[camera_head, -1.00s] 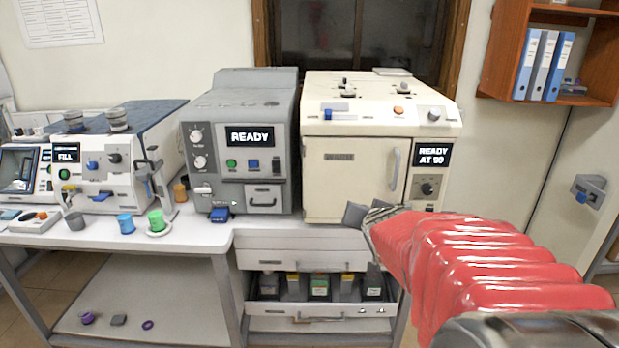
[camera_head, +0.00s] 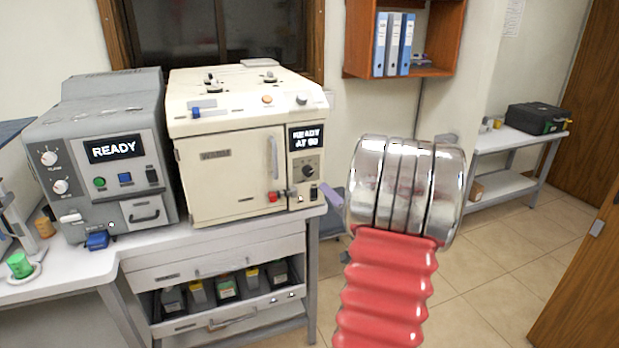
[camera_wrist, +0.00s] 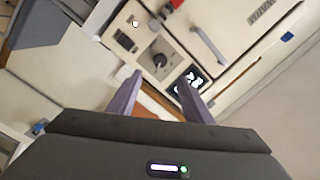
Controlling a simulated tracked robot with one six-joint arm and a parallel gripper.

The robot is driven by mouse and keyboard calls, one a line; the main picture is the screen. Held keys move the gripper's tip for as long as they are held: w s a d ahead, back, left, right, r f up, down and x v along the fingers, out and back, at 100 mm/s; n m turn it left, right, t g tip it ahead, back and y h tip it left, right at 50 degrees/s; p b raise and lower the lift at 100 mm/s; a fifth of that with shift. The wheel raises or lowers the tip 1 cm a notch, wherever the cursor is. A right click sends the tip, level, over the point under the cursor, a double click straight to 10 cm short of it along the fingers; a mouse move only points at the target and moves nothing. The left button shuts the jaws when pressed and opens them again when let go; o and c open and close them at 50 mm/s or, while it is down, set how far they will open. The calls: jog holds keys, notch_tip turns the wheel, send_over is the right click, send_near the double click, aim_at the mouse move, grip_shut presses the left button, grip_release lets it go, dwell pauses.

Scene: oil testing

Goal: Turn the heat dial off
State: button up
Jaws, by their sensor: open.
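The heat dial is a black round knob (camera_head: 308,170) on the right front panel of the cream oven (camera_head: 230,172), below a dark display (camera_head: 306,138) reading "READY AT 90". In the wrist view the dial (camera_wrist: 161,60) sits on its pale panel just beyond and roughly between my fingertips. The display (camera_wrist: 188,76) lies partly behind the right finger. My gripper (camera_wrist: 158,80) is open and empty, apart from the dial. In the head view only a purple-grey finger (camera_head: 330,199) shows beside the panel. The dial's exact pointer angle is too small to read.
A door handle (camera_head: 274,158) and a red part (camera_head: 272,196) are left of the dial. A grey machine (camera_head: 100,155) showing "READY" stands left of the oven. An open drawer (camera_head: 178,325) with bottles is below. The floor to the right is clear.

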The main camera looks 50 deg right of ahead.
aim_at(309, 174)
jog(key=shift+w, duration=0.1)
jog(key=x, duration=1.3)
jog(key=shift+w+d, duration=0.25)
jog(key=shift+w, duration=0.05)
jog(key=c, duration=1.1)
